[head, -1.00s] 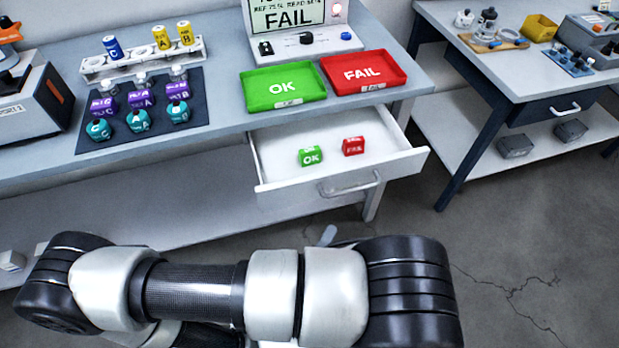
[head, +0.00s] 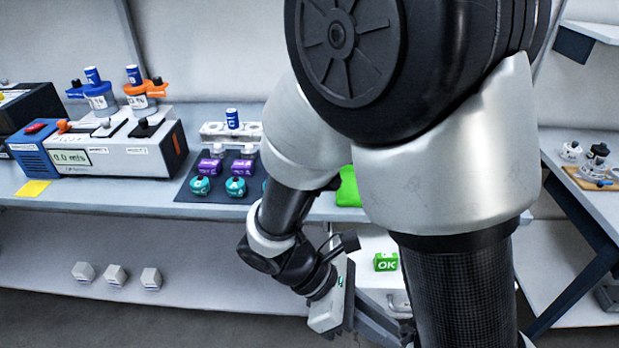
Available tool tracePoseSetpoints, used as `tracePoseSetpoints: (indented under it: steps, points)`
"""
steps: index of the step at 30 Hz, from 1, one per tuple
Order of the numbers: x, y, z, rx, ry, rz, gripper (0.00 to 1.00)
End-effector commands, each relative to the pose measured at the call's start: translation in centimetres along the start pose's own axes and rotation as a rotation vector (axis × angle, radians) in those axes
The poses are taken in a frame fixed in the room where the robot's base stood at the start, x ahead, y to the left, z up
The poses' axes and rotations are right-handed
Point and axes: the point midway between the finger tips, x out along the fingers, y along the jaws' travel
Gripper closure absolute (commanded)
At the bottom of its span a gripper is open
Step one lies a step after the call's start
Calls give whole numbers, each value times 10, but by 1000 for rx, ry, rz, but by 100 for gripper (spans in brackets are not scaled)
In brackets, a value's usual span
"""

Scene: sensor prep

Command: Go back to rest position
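My arm is folded in front of the head camera and covers much of the right half of the view. My gripper (head: 378,322) hangs low in front of the bench, by the open drawer (head: 372,243). Its fingers are partly hidden behind my arm, so I cannot tell whether they are open or shut, or whether they hold anything. A green OK block (head: 385,262) lies in the drawer, above and apart from the gripper in the picture.
The bench (head: 130,205) carries a meter device (head: 110,150), a dark mat (head: 180,195) with teal and purple bottles, and a white rack (head: 215,130). The green tray (head: 348,188) is mostly hidden by my arm. A second bench (head: 590,205) stands at the right. Floor at lower left is clear.

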Motion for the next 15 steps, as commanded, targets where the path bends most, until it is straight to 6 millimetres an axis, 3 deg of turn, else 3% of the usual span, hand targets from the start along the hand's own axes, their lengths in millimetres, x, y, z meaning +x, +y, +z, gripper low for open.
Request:
tracePoseSetpoints:
  steps: [9, 15]
  points:
    - [-56, 14, 55, 769, 582, -103, 83]
    - [-86, 21, 94, 1135, 860, -137, 83]
